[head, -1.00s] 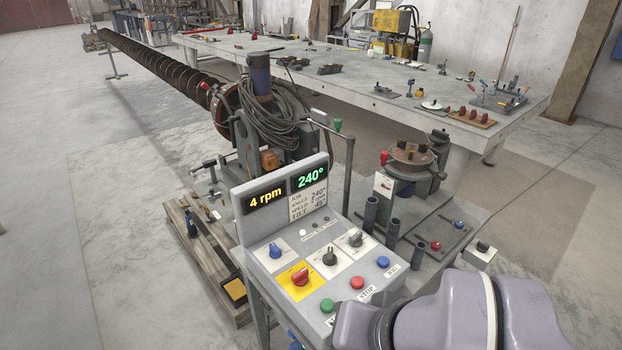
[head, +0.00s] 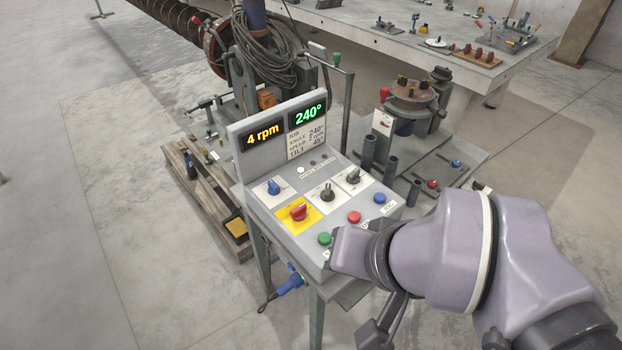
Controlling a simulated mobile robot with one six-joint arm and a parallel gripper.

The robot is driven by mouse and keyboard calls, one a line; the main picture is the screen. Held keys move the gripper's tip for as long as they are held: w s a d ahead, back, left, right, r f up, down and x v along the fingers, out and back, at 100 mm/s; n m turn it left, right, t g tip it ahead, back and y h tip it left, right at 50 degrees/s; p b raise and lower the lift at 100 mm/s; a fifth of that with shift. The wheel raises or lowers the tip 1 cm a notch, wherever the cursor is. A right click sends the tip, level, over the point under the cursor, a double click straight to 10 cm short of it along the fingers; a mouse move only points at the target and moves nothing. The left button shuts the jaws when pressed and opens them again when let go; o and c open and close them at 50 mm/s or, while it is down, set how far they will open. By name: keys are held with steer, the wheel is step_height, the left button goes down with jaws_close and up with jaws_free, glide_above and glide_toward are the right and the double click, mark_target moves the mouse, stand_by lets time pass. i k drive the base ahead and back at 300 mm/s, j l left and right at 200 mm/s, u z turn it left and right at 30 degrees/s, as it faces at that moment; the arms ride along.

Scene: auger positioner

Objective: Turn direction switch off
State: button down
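The control console (head: 262,208) stands in the middle of the head view with a sloped panel. The panel has a blue knob (head: 273,187), a black knob (head: 327,191), another black knob (head: 353,175) and a red knob (head: 298,211) on a yellow plate. The knob labels are too small to read, so I cannot tell which is the direction switch or its setting. Displays read "4 rpm" (head: 263,135) and "240°" (head: 308,113). My arm reaches in from the lower right, its visible end beside the panel's lower right corner. I cannot make out my gripper.
Green (head: 324,238), red (head: 354,217) and blue (head: 380,198) buttons line the panel's front edge, close to my arm. A wooden pallet (head: 213,212) lies left of the console. A positioner with a round table (head: 413,92) stands behind right. Open floor lies left.

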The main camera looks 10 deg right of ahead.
mark_target(328, 196)
steer(key=i+l, duration=0.25)
steer(key=l, duration=0.15)
steer(key=i+l, duration=0.25)
steer(key=l, duration=0.15)
steer(key=i+l, duration=0.25)
steer(key=l, duration=0.2)
steer(key=z, duration=0.05)
